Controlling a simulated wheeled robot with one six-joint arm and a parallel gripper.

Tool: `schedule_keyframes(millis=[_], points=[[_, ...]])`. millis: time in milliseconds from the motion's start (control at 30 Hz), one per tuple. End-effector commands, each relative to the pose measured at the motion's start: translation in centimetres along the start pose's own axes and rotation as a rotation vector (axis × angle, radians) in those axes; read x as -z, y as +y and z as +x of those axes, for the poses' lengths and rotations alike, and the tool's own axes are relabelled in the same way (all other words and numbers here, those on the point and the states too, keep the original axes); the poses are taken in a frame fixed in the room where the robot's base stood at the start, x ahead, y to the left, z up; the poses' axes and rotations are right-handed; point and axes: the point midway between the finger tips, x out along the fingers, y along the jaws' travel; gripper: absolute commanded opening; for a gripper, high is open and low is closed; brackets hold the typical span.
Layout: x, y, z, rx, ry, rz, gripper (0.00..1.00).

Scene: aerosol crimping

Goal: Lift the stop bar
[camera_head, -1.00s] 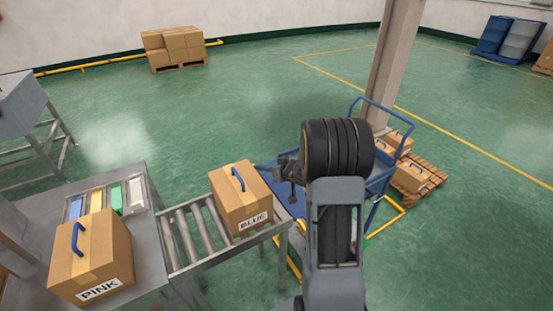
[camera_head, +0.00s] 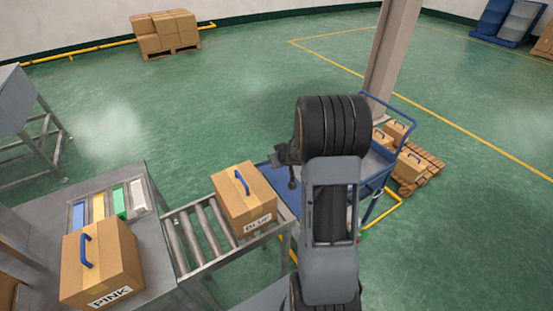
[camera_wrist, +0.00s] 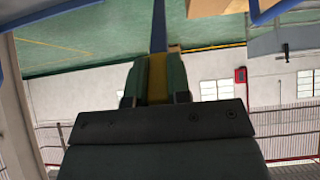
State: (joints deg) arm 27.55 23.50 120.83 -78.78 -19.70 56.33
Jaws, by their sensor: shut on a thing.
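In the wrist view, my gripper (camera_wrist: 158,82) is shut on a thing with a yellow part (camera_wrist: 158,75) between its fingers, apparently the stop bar. A narrow blue bar (camera_wrist: 158,28) runs up from it in the picture; I cannot tell whether they are one piece. In the head view, my gripper (camera_head: 282,156) is a small dark shape left of my wrist, beyond the roller conveyor's end. My arm hides much of that area, and the held thing cannot be made out there.
A carton marked BLUE (camera_head: 243,198) sits on the roller conveyor (camera_head: 188,238). A carton marked PINK (camera_head: 103,263) stands on the grey table (camera_head: 150,250). A blue trolley (camera_head: 388,108) is behind my arm, beside a pallet of cartons (camera_head: 428,178) and a pillar (camera_head: 390,60).

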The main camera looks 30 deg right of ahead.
Motion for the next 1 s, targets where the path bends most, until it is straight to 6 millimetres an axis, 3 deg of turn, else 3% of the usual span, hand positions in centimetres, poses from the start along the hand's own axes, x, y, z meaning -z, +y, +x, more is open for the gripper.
schedule_keyframes(millis=[133, 167, 400, 733, 1000], points=[[0.0, 0.0, 0.0, 0.001, 0.001, 0.000, 0.00], [0.0, 0.0, 0.0, 0.001, 0.001, 0.000, 0.21], [0.0, -0.1, 0.0, 0.001, 0.001, 0.000, 0.44], [0.1, -0.1, -0.5, 0.002, 0.002, -0.003, 0.44], [0.2, -0.1, -5.1, -0.002, 0.006, -0.004, 0.44]])
